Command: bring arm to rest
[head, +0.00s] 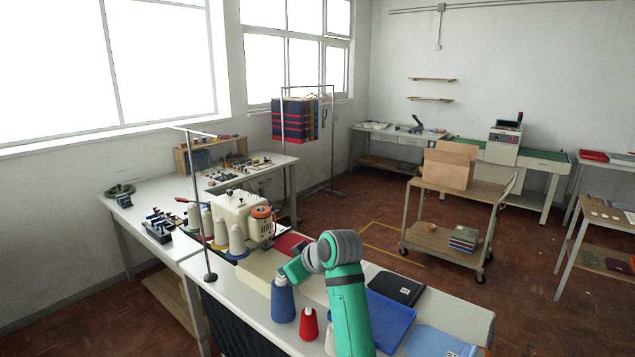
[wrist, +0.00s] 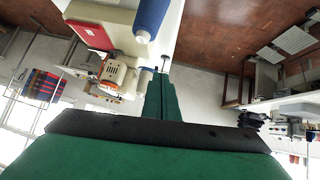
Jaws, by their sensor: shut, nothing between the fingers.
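My green arm (head: 348,310) rises from the bottom edge in the head view and bends at a grey joint over the table (head: 465,312). Its far end points left, close to a blue thread cone (head: 283,302); the fingertips cannot be made out there. In the wrist view my gripper (wrist: 161,92) shows as green fingers, shut together and empty. A cream sewing machine (head: 236,212) stands beyond the arm; it also shows in the wrist view (wrist: 98,12). A blue cone (wrist: 150,18) is near the top of that view, apart from the fingers.
A red cone (head: 309,325), a blue tray (head: 388,318) and a black folder (head: 396,287) are close around my arm. A thin stand (head: 196,205) rises at the table's left. A cart (head: 455,190) with a cardboard box (head: 449,165) stands beyond, with open floor before it.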

